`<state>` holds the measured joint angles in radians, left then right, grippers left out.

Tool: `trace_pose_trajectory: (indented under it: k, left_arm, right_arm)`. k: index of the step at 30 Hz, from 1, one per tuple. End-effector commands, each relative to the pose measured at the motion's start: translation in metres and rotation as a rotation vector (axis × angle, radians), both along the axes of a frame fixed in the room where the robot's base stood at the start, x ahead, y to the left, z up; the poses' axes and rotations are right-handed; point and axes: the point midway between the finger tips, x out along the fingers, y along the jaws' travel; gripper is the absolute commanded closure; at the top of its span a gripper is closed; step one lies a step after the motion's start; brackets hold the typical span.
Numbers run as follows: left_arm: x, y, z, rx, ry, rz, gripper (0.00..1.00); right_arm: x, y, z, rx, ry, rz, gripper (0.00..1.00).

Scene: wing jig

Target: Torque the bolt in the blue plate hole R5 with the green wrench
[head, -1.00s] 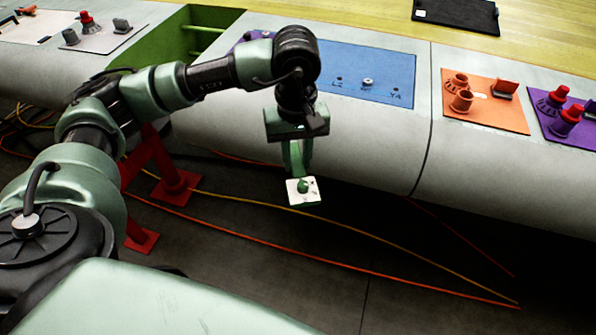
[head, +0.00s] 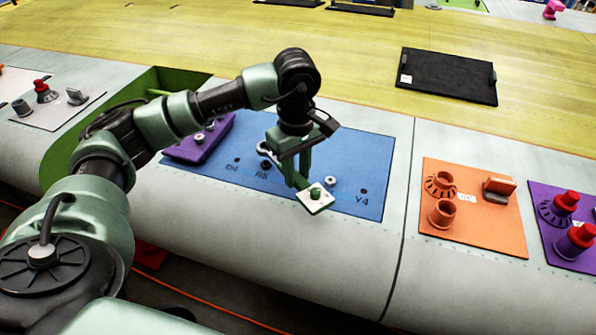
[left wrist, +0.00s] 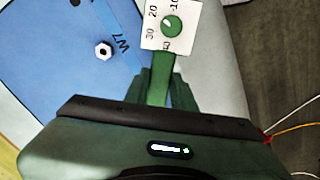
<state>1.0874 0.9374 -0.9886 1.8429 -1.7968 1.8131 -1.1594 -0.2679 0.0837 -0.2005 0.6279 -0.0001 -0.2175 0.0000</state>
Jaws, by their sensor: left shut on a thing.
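My left gripper (head: 297,172) is shut on the green wrench, whose white square dial head (head: 315,196) has a green knob. The wrench hangs in front of the lower edge of the blue plate (head: 215,180). In the left wrist view, the dial (left wrist: 172,25) shows numbers, and my gripper (left wrist: 160,88) grips the green handle. On the plate, the R5 label (head: 261,175) lies left of the gripper, with a dark round spot above it; whether a bolt sits there is unclear. A silver bolt (head: 330,181) sits right of the gripper; a hex bolt (left wrist: 103,50) shows by W7. My right gripper is out of view.
A purple block (head: 200,140) with knobs stands on the plate's left part. An orange panel (head: 470,235) and a purple panel (head: 548,210) with fittings lie to the right. A black tray (head: 448,75) lies on the yellow surface behind.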

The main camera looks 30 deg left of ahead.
Motion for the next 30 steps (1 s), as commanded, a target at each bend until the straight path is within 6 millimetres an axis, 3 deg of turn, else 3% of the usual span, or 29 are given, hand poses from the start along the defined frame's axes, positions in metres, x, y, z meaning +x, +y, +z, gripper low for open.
trace_pose_trajectory:
  k: [12,17,24,30]
  left_arm:
    - [-0.001,0.0,-0.018,0.0,0.0,-0.002,1.0]
    - [-0.001,0.0,-0.033,0.0,0.0,-0.002,1.0]
    - [-0.001,0.0,-0.043,-0.001,-0.002,-0.002,1.0]
    - [-0.001,0.0,-0.043,-0.001,-0.002,-0.002,1.0]
  right_arm:
    - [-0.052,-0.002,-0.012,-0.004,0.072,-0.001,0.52]
    - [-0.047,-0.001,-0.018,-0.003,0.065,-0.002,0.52]
    - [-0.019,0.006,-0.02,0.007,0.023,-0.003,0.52]
    - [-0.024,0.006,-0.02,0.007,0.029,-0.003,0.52]
